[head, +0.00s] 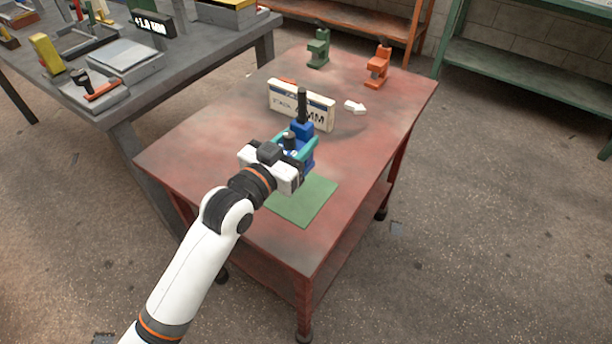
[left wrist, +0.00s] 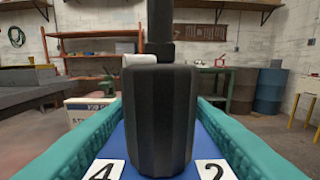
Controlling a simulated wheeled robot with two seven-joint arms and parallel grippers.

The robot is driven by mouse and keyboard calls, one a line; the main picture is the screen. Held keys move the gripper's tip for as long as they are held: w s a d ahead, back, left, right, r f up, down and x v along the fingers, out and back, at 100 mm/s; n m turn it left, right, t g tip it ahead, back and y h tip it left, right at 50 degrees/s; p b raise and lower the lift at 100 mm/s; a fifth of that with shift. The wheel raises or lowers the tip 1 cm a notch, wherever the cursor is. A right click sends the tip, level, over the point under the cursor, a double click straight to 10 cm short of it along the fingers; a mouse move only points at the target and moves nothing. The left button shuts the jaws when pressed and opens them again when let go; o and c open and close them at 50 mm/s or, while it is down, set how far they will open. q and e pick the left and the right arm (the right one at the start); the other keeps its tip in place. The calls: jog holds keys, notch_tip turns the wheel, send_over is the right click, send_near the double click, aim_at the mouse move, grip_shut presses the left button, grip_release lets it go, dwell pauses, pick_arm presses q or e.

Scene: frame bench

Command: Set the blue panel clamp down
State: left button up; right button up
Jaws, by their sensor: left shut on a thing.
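The blue panel clamp (head: 303,129) is held upright over the red table, with a black handle rising from it. My left gripper (head: 297,146) is shut on it, its teal fingers on either side. In the left wrist view the clamp's blue body (left wrist: 128,160) carries white labels reading 4 and 2. A thick black knob fills the middle there and hides much behind it. A green mat (head: 308,203) lies on the table just in front of the clamp. I cannot tell whether the clamp's base touches the table. My right gripper is out of view.
A white lettered box (head: 285,101) stands close behind the clamp, with a white arrow (head: 355,107) to its right. A green clamp (head: 318,48) and an orange clamp (head: 378,66) stand at the table's far end. A grey bench (head: 190,65) adjoins at left. The table's right side is clear.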

pick_arm(q)
notch_tip(320, 180, down, 2)
jog(key=shift+w+a+f, duration=0.1)
jog(key=shift+a, duration=0.05)
notch_tip(320, 180, down, 3)
jog(key=shift+f+b, duration=0.1)
jog(key=shift+b, duration=0.2)
jog(key=shift+f, duration=0.25)
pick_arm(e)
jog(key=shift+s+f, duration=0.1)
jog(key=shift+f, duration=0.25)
pick_arm(q)
jog(key=shift+f, duration=0.1)
jog(key=o, duration=1.2)
jog(key=shift+f, duration=0.1)
jog(key=shift+o, duration=0.2)
jog(key=v, duration=1.2)
jog(key=shift+r, duration=0.2)
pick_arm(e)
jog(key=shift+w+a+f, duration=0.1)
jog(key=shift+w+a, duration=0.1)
